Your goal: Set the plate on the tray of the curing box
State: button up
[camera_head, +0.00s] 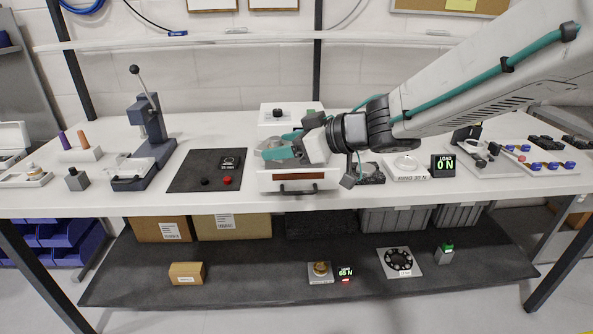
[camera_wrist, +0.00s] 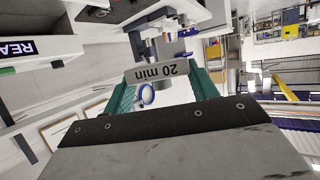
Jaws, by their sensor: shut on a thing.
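The curing box (camera_head: 277,114) is a white unit with a black knob on top, at the middle of the bench. Its front (camera_head: 264,178) carries a dark handle and a reddish-brown strip; my gripper covers much of the tray area. My gripper (camera_head: 279,147) has teal fingers and is over the box's front part. In the wrist view the fingers (camera_wrist: 163,88) stand either side of a grey piece marked "20 min" (camera_wrist: 157,72), seen upside down. This appears to be the held plate. Its contact with the tray cannot be made out.
A dark mat (camera_head: 195,178) with a red button lies left of the box, beside a lever press (camera_head: 152,125). A lower shelf (camera_head: 230,288) holds boxes and small parts.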

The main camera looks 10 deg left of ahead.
aim_at(295, 164)
jog(key=i, duration=1)
